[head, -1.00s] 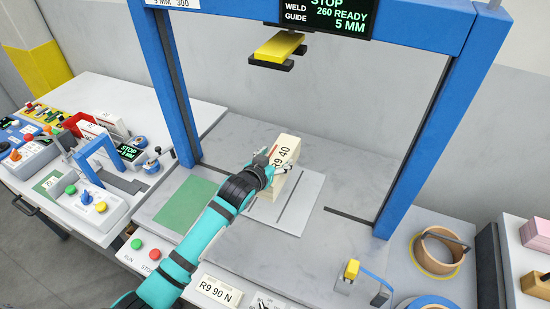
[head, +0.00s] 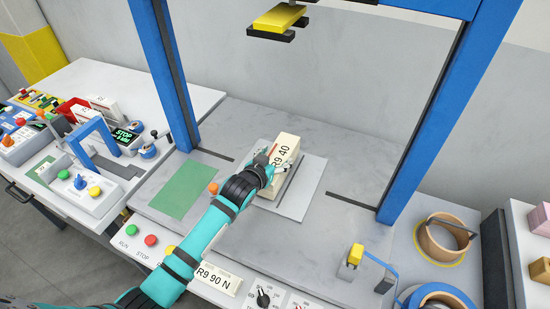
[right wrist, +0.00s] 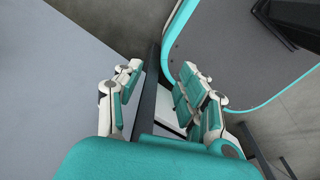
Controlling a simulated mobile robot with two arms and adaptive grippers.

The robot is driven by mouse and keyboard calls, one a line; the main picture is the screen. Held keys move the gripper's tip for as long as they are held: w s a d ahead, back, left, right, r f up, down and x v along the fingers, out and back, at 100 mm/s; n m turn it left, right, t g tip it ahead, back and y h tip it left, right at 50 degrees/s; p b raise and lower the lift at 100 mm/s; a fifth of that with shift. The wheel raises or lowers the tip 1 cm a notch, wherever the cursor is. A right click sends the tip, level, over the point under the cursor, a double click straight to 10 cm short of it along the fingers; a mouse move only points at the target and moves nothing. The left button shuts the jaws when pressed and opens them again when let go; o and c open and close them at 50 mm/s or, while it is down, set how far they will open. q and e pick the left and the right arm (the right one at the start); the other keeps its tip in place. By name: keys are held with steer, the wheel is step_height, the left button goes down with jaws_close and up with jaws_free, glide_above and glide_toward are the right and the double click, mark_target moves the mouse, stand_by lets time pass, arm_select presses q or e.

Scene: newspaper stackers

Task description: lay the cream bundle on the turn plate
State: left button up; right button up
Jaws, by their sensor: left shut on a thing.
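The cream bundle (head: 284,150), marked R9 40, stands upright over the light grey turn plate (head: 311,187) in the head view. My left gripper (head: 270,168) is shut on the bundle near its lower front part, and its fingers hide some of it. The bundle's base is at or very near the plate; I cannot tell whether it touches. The plate's dark slot shows just right of the bundle. In the right wrist view my right gripper (right wrist: 155,92) is open, its fingers apart with nothing held between them.
A blue frame (head: 415,120) spans the bench, with a yellow-and-black head (head: 278,20) hanging above. A green mat (head: 184,190) lies left of the plate. A small yellow-topped device (head: 356,254) stands at front right. Bare grey bench lies right of the plate.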

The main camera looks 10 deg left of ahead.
arm_select(q)
steer(key=shift+f+b, duration=0.25)
steer(key=shift+b, duration=0.05)
stand_by(0.6)
